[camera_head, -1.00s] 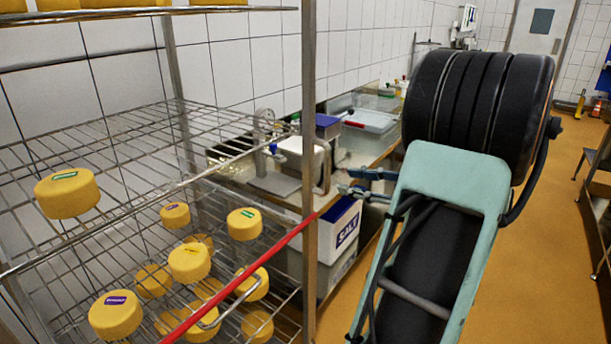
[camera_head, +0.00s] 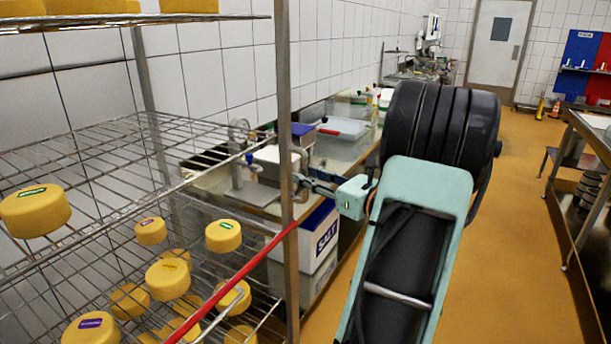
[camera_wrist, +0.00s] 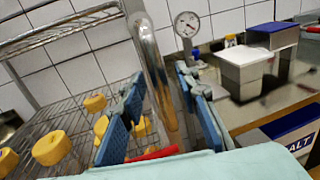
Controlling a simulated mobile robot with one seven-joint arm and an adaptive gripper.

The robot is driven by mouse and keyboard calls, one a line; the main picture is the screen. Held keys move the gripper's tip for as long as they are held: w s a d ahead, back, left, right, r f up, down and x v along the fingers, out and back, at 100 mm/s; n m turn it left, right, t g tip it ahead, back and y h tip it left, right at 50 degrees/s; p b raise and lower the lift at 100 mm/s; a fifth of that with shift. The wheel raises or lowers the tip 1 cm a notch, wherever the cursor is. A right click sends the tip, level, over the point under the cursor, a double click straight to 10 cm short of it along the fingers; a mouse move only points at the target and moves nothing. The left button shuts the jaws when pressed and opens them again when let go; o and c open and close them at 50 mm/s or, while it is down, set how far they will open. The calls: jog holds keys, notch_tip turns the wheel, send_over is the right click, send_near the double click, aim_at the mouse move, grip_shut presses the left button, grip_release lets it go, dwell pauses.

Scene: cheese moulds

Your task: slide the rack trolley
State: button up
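The rack trolley (camera_head: 285,120) is a wire-shelf rack of steel posts on the left in the head view, with yellow cheeses on its shelves. A red bar or strap (camera_head: 240,274) slants across its front. My gripper (camera_head: 297,181) is at the rack's near right post, at mid height. In the wrist view the post (camera_wrist: 158,70) stands between the two blue-padded fingers of my gripper (camera_wrist: 162,115). The fingers are spread, with gaps visible on both sides of the post. Contact with the post cannot be told. The trolley's base is out of view.
A counter with a gauge (camera_wrist: 187,24), tubs and a white SALT box (camera_head: 318,236) stands behind the rack along the tiled wall. A steel table (camera_head: 594,130) is at the right. The orange floor (camera_head: 530,220) between is clear.

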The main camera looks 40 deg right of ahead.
jog(key=shift+w, duration=0.5)
grip_shut()
